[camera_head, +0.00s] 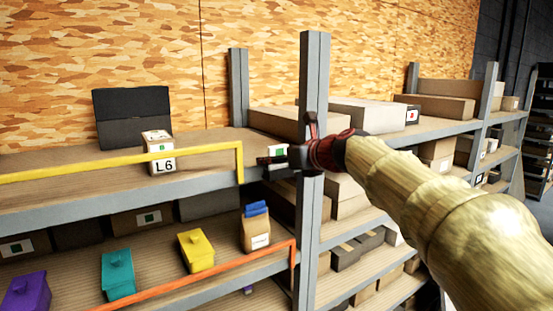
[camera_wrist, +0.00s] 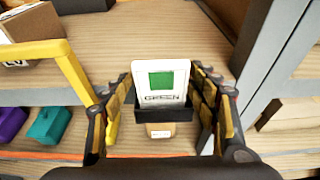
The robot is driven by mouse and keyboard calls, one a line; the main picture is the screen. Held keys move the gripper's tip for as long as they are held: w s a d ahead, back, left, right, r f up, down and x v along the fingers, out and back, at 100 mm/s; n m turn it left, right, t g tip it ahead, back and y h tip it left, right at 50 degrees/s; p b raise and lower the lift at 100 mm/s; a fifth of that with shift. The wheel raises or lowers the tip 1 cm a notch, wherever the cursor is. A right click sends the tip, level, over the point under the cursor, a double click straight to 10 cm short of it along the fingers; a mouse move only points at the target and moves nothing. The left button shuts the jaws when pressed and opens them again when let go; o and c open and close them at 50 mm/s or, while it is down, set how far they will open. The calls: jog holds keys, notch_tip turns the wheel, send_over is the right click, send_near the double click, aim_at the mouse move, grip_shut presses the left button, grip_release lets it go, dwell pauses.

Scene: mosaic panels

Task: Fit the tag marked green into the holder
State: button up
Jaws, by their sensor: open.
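The tag marked green is a white card with a green square and the word GREEN. In the wrist view the tag (camera_wrist: 161,79) stands upright, its lower edge in or behind a small black holder (camera_wrist: 153,114); I cannot tell how deep it sits. My gripper (camera_wrist: 160,103) is open, with one finger on each side of the tag and holder and visible gaps between. In the head view my gripper (camera_head: 276,159) is at the upper shelf's front edge, and the tag (camera_head: 277,150) shows partly beside it. The holder is hard to make out there.
A yellow rail (camera_head: 239,160) ends just left of my gripper, and a grey post (camera_head: 314,80) stands close on the right. A box marked L6 (camera_head: 159,152) sits on the upper shelf. Purple, teal (camera_head: 118,273) and yellow (camera_head: 196,250) bins stand on the shelf below.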

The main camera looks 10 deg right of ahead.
jog(key=shift+d+f, duration=0.15)
jog(key=shift+f, duration=0.2)
jog(key=v, duration=1.2)
jog(key=shift+a+r, duration=0.25)
jog(key=shift+d, duration=0.1)
